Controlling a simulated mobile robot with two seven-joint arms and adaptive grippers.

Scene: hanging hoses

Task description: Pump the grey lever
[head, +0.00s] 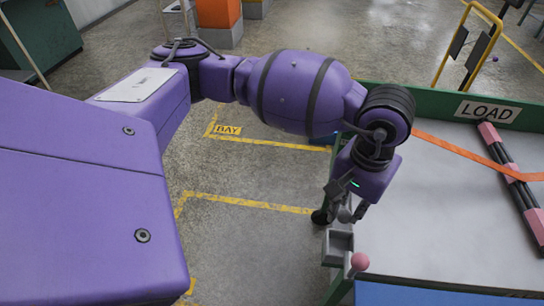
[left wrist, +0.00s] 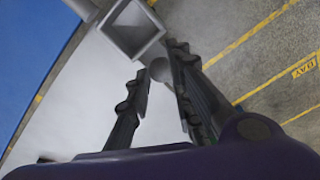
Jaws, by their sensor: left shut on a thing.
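The grey lever's round knob (left wrist: 160,70) shows between the fingertips of my left gripper (left wrist: 161,62) in the left wrist view. My left gripper is shut on it. In the head view my left gripper (head: 345,209) points down at the left edge of the cart, and its fingers mostly hide the lever. A grey square-mouthed box (head: 340,243) sits just below the gripper; it also shows in the left wrist view (left wrist: 132,27). My right gripper is not in view.
A pink-knobbed lever (head: 358,262) stands close below the grey box. The cart's grey top (head: 440,215) carries an orange strap (head: 455,146) and dark bars with pink bands (head: 512,173). A LOAD sign (head: 487,111) is at its back. Open floor lies left.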

